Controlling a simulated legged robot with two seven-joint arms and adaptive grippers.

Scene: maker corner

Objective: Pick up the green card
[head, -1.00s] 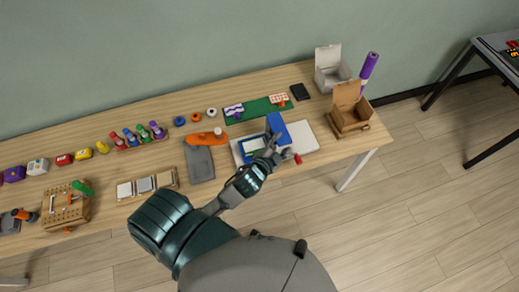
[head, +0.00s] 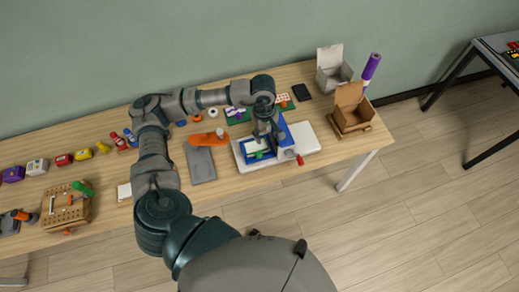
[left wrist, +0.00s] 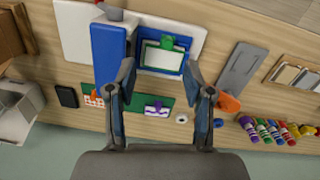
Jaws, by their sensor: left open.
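A white card with a green border (left wrist: 163,60) lies in a blue holder on the table, with a small green piece (left wrist: 168,43) on it. The card also shows in the head view (head: 255,146), partly covered by my left gripper (head: 263,137). In the left wrist view my left gripper (left wrist: 160,74) is open and empty. Its two fingers are apart, with the card between and just beyond the tips. I cannot tell how high the tips are above it. My right gripper is not in view.
A tall blue block (left wrist: 108,52) stands close beside the card, with a red knob (head: 300,160) near it. A grey plate with an orange tool (head: 207,138) lies to the left. Open boxes (head: 351,108) stand at the right end.

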